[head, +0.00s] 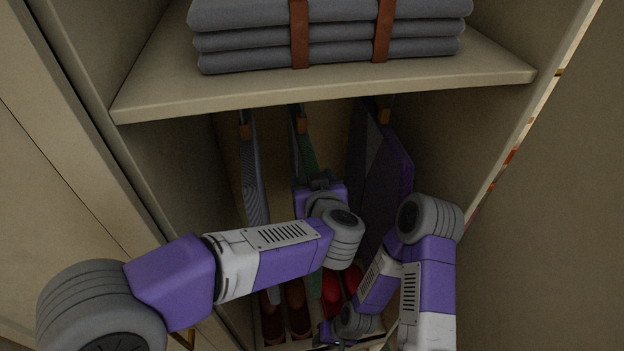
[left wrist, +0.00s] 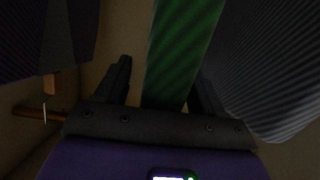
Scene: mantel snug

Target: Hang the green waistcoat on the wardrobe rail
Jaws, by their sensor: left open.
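The green waistcoat (head: 308,152) shows edge-on inside the wardrobe, below a wooden hanger piece (head: 302,125), between two other garments. It appears to hang there. The rail itself is hidden under the shelf. My left gripper (head: 322,182) is at the waistcoat, partly hidden by its own wrist. In the left wrist view my left gripper (left wrist: 163,82) is open, with the green waistcoat (left wrist: 182,45) as a strip between its fingers. I cannot tell whether they touch it. My right gripper (head: 328,338) is low, near the wardrobe floor; its jaws are too small and dark to read.
A grey patterned garment (head: 252,180) hangs to the left and a dark purple one (head: 384,165) to the right, both close. A shelf (head: 330,90) with folded grey cloths (head: 330,40) is above. Brown shoes (head: 298,308) and red shoes (head: 333,290) stand below.

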